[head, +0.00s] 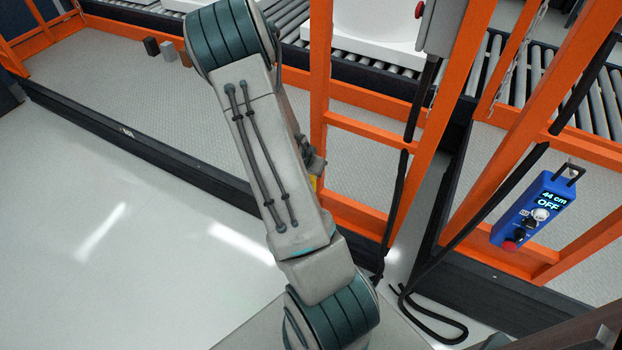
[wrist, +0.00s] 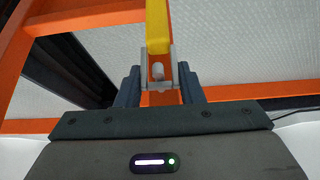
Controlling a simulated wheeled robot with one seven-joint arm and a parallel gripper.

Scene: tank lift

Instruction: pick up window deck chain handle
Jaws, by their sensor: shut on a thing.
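In the wrist view a yellow bar (wrist: 157,28), which looks like the chain handle, runs up from between my fingers. A pale grey fitting (wrist: 157,55) sits at its lower end. My gripper (wrist: 159,85) is shut on this handle, with one dark finger on each side of it. Part of an orange frame shows behind the bar. In the head view my arm covers most of the gripper. Only a small patch of yellow (head: 313,182) shows beside the arm, against the orange rail.
Orange posts and rails (head: 319,60) stand close to the arm. A blue control box (head: 533,208) reading "44 cm OFF" hangs at the right. Roller conveyors (head: 585,95) lie behind. A black cable (head: 435,318) loops on the floor. The floor at left (head: 90,200) is clear.

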